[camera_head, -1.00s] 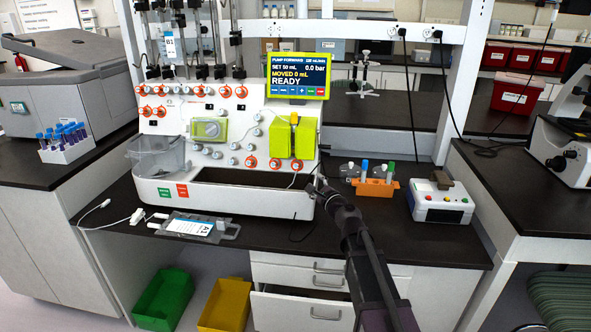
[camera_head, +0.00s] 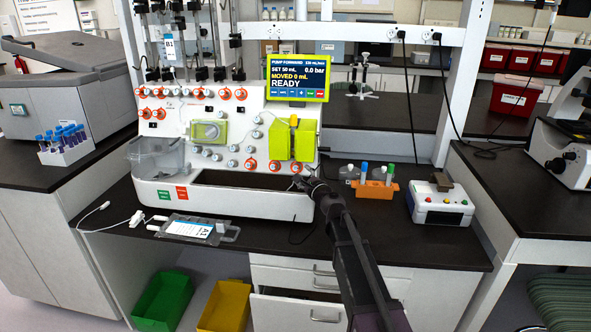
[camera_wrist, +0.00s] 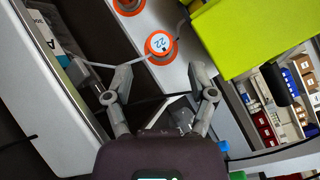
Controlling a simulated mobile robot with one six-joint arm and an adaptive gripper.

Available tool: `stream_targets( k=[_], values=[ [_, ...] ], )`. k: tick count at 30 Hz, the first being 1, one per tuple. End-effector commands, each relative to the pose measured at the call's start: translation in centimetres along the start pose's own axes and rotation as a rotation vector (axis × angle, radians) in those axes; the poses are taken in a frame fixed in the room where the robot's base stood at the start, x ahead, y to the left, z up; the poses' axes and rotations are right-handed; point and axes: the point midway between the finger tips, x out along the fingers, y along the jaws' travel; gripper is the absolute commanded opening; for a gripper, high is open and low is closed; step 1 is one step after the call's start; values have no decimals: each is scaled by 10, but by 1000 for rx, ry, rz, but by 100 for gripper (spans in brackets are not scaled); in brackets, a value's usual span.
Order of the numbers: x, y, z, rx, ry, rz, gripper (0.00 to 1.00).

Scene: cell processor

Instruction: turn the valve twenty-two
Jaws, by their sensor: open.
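Valve twenty-two (camera_wrist: 160,43) is a round white knob labelled 22 with an orange ring, in the upper middle of the wrist view. In the head view it appears to be the right-hand orange valve (camera_head: 297,167) in the bottom row of the white machine (camera_head: 225,130), below the yellow-green block. My gripper (camera_wrist: 161,80) is open and empty. Its two fingers are spread apart, with the knob ahead of the gap and not between them. In the head view my gripper (camera_head: 301,183) is just below that valve, at the machine's front tray.
A yellow-green block (camera_wrist: 250,35) juts out close to the valve. A thin white tube (camera_wrist: 98,74) passes by the knob. An orange tube rack (camera_head: 375,189) and a white button box (camera_head: 440,206) stand to the right. A bag (camera_head: 195,229) lies on the counter's front.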

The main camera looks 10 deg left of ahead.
Motion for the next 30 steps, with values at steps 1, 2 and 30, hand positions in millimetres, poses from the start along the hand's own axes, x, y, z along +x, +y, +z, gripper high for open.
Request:
stream_targets(
  k=[1, 2, 30],
  values=[
    [12, -1, -1, 0, -1, 1, 72],
    [16, -1, -1, 0, 0, 0, 72],
    [61, 0, 0, 0, 1, 0, 40]
  ],
)
